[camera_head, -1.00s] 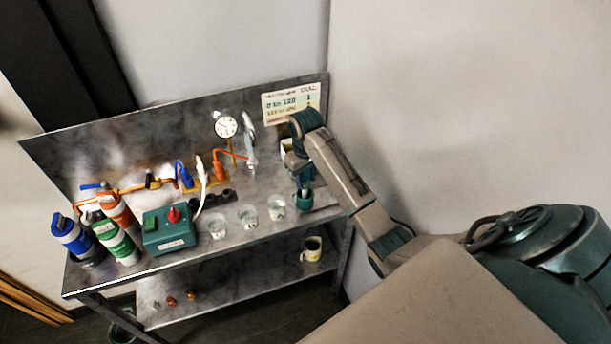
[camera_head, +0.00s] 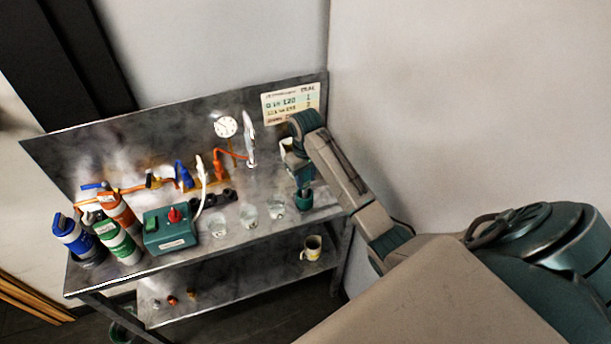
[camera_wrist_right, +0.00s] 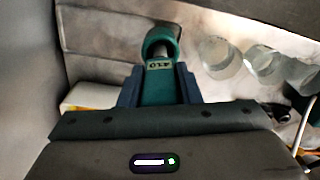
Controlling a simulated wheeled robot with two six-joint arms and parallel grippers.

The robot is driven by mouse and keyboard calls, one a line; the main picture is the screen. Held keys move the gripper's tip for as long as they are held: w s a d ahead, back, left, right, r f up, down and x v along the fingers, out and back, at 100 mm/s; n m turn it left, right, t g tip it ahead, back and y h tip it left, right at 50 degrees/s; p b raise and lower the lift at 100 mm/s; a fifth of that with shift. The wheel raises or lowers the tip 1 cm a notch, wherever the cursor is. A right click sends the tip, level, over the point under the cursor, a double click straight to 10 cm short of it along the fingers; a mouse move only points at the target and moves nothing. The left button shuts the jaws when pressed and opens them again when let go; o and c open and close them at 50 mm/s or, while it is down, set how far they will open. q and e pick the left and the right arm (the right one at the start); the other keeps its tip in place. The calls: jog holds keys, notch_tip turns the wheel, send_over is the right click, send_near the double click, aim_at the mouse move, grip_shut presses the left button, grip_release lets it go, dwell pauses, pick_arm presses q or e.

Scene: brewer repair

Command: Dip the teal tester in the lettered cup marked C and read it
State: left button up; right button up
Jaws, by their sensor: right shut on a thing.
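My right gripper (camera_head: 299,172) is shut on the teal tester (camera_wrist_right: 160,88), at the right end of the bench. In the wrist view the tester sits between the jaws, with a small display whose figures I cannot read surely. Its dark tip points into or over a round teal holder (camera_wrist_right: 160,40); I cannot tell how deep. The holder also shows in the head view (camera_head: 303,200). Three clear cups stand in a row to its left: left (camera_head: 219,226), middle (camera_head: 249,217) and right (camera_head: 275,206). Their letters are not legible. My left gripper is out of view.
A green box with a red knob (camera_head: 170,229), coloured canisters (camera_head: 118,241), a gauge (camera_head: 226,127) and orange pipework stand to the left. A sign (camera_head: 291,102) is on the back panel. A mug (camera_head: 312,249) stands on the lower shelf. A wall closes the right side.

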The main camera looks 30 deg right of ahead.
jog(key=shift+f, duration=0.4)
dwell(0.5)
jog(key=o, duration=1.6)
jog(key=shift+o, duration=0.2)
